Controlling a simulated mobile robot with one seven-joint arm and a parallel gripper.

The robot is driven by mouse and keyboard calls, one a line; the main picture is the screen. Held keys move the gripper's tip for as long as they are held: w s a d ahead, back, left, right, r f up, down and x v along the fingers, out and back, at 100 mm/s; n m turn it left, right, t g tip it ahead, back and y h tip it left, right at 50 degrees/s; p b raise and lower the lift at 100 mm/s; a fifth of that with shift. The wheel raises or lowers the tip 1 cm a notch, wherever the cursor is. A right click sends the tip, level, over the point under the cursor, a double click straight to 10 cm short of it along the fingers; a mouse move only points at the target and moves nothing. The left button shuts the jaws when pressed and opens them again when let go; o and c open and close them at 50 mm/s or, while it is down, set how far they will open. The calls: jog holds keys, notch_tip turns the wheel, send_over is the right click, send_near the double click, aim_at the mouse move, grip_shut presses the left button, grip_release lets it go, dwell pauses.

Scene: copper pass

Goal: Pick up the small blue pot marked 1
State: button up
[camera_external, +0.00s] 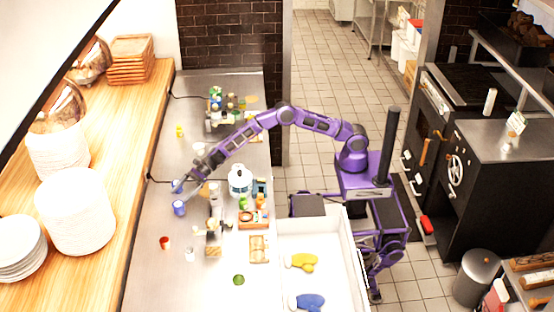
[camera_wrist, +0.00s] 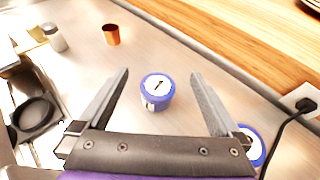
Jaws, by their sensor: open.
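The small blue pot marked 1 (camera_wrist: 157,97) stands upright on the steel counter in the wrist view. Its white lid carries a dark 1. It shows between the two fingers of my gripper (camera_wrist: 160,75), which is open and empty, with a gap on either side. In the external view the blue pot (camera_external: 179,208) stands on the counter just in front of my gripper (camera_external: 183,191). A second blue pot (camera_wrist: 252,143) is right of the right finger in the wrist view, partly hidden by it. Its marking is not readable.
A copper cup (camera_wrist: 111,35) and a white-bodied shaker (camera_wrist: 55,38) stand beyond the pot. An outlet with a black cable (camera_wrist: 300,104) is at the right. A white canister (camera_external: 240,181) stands beside my forearm. The counter around the marked pot is clear.

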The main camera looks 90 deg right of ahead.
aim_at(180, 202)
jog(key=shift+f, duration=0.7)
notch_tip(180, 202, down, 3)
jog(key=shift+f+b, duration=0.1)
jog(key=shift+b, duration=0.2)
jog(key=shift+w+a+f+p, duration=0.1)
jog(key=shift+w+a+p, duration=0.2)
jog(key=shift+w+a, duration=0.4)
jog(key=shift+w+a+f, duration=0.15)
jog(key=shift+w+a, duration=0.15)
jog(key=c, duration=1.6)
